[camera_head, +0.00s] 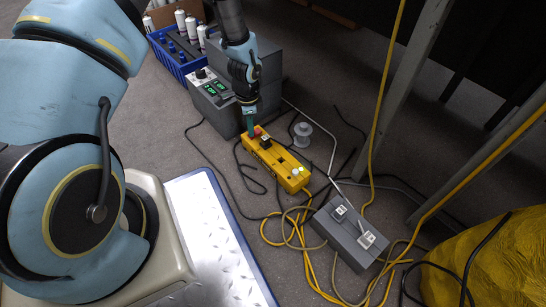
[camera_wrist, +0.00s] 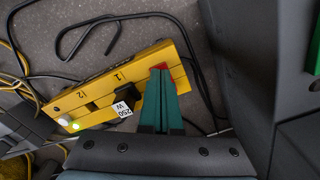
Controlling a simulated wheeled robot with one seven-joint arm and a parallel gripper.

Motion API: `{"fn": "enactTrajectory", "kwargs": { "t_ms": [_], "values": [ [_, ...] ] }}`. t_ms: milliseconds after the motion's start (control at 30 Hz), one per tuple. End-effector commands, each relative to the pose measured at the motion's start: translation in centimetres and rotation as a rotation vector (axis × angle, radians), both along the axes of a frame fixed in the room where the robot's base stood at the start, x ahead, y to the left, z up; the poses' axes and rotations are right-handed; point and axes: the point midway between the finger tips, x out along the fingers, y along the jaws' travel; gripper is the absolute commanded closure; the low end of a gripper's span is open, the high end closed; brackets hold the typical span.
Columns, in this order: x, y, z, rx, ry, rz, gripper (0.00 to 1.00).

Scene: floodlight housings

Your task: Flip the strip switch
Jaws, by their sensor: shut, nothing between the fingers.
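A yellow power strip (camera_head: 275,160) lies on the floor in the middle of the head view. It also fills the left middle of the wrist view (camera_wrist: 95,88). A red switch (camera_wrist: 160,68) sits at one end of the strip. My gripper (camera_head: 250,132) points down at that end. In the wrist view its green fingers (camera_wrist: 161,76) are together with nothing between them. Their tips overlap the red switch and hide much of it. I cannot tell whether they touch it. A black plug marked 250 W (camera_wrist: 124,104) sits in the strip beside the fingers.
A grey unit with green displays (camera_head: 213,88) stands close behind my gripper. A blue crate of bottles (camera_head: 176,55) is at the back left. A grey box (camera_head: 348,232) and loose cables (camera_head: 300,240) lie in front. A metal post (camera_head: 400,85) stands right.

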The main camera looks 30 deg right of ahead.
Motion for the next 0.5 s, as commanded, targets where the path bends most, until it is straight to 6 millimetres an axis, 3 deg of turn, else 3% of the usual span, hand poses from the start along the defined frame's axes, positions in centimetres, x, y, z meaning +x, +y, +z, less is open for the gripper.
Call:
{"fn": "enactTrajectory", "kwargs": {
  "t_ms": [500],
  "values": [
    [0.0,0.0,4.0,0.000,0.000,0.001,1.00]
  ]
}}
